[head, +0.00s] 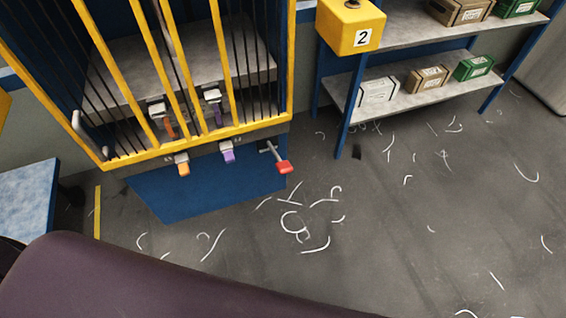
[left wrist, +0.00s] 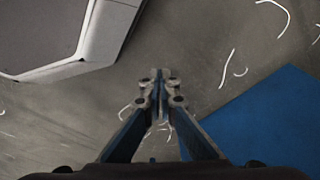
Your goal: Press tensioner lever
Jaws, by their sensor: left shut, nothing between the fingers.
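The loom's yellow frame (head: 200,140) stands at the upper left of the head view. A lever with a red grip (head: 283,167) sticks out below its lower right corner on a thin metal rod; I take it to be the tensioner lever. It points down and to the right, and nothing touches it. My left gripper (left wrist: 160,78) shows only in the left wrist view. Its fingertips are together and empty, above the grey floor. No lever shows in that view. My right gripper is in neither view.
An orange tab (head: 182,168) and a purple tab (head: 227,155) hang along the loom's lower edge. A blue panel (head: 205,190) lies below, and also shows in the left wrist view (left wrist: 275,125). A shelf (head: 420,95) with boxes stands right. White thread scraps litter the open floor.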

